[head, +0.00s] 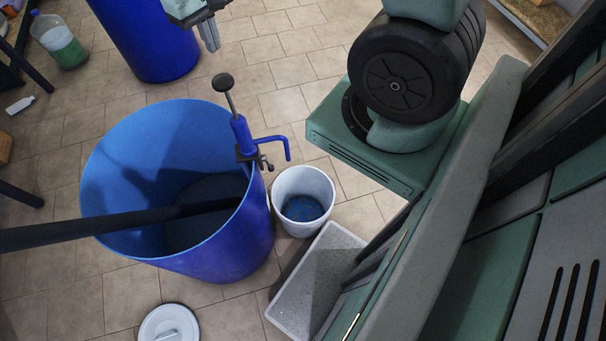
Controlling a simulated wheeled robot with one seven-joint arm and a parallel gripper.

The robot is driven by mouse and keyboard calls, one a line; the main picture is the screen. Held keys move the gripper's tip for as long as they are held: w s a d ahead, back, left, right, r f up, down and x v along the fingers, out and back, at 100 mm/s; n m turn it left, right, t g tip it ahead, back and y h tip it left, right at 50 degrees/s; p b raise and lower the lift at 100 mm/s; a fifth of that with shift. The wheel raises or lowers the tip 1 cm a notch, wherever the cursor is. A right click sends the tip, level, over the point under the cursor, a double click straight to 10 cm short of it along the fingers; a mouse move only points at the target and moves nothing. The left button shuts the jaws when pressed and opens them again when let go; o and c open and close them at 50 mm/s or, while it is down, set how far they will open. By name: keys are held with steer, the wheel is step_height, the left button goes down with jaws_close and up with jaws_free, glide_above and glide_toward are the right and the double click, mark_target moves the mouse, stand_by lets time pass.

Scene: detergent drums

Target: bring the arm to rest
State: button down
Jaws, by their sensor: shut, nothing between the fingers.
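My gripper (209,36) is at the top of the head view, its fingers together and pointing down, with nothing between them. It hangs in front of a second blue drum (150,40), apart from the pump. An open blue drum (215,245) stands left of centre with dark contents low inside. A blue hand pump (243,140) with a black knob and a bent spout is fixed on its right rim. A white bucket (325,187) stands on the floor just right of the drum, below the spout, with some blue in its bottom.
A grey speckled tray (298,315) lies between the drum and my base. A white lid (169,326) lies on the floor at the bottom. A jug of green liquid (66,48) and a small white bottle (20,106) are at the left. A dark bar crosses the open drum.

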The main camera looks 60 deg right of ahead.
steer(key=shift+f, duration=0.1)
stand_by(0.4)
steer(key=s+a+f+n+b, duration=0.4)
steer(key=s+a+f+b, duration=0.1)
steer(key=s+a+b, duration=0.4)
steer(key=s+a+f+n+b, duration=0.4)
steer(key=s+a+b, duration=0.5)
steer(key=s, duration=0.2)
steer(key=shift+f+n+y, duration=0.3)
steer(key=shift+f, duration=0.05)
steer(key=shift+w+a, duration=0.1)
stand_by(1.0)
